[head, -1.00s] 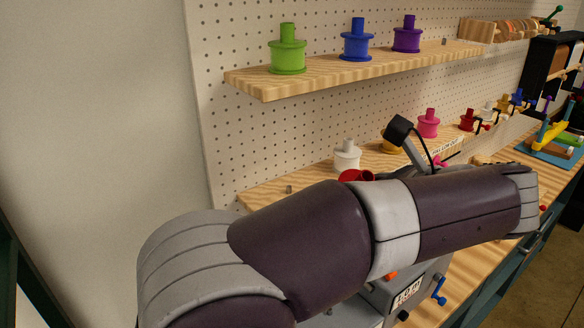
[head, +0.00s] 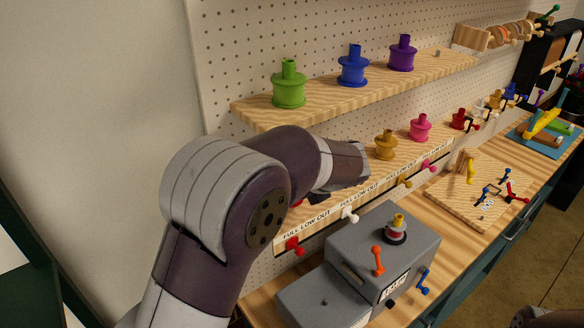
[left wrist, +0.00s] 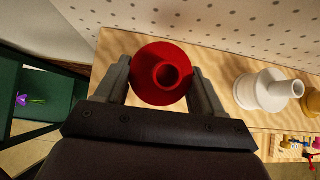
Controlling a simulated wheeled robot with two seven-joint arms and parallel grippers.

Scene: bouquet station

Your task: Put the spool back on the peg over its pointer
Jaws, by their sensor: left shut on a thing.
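A red spool (left wrist: 150,90) is held between the two fingers of my left gripper (left wrist: 160,78), over the left end of the lower wooden shelf in the left wrist view. I cannot tell whether it touches the shelf. In the head view my arm hides most of the gripper and that shelf end; only a sliver of red shows below the arm. A red pointer (head: 294,245) is on the shelf's front edge at the far left. The peg above it is hidden.
A white spool (left wrist: 258,91) stands just right of my gripper. Gold (head: 386,145) and pink (head: 420,128) spools stand farther along. Green (head: 289,86), blue (head: 353,68) and purple (head: 402,55) spools sit on the upper shelf (head: 330,93). A grey machine (head: 385,240) stands on the bench below.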

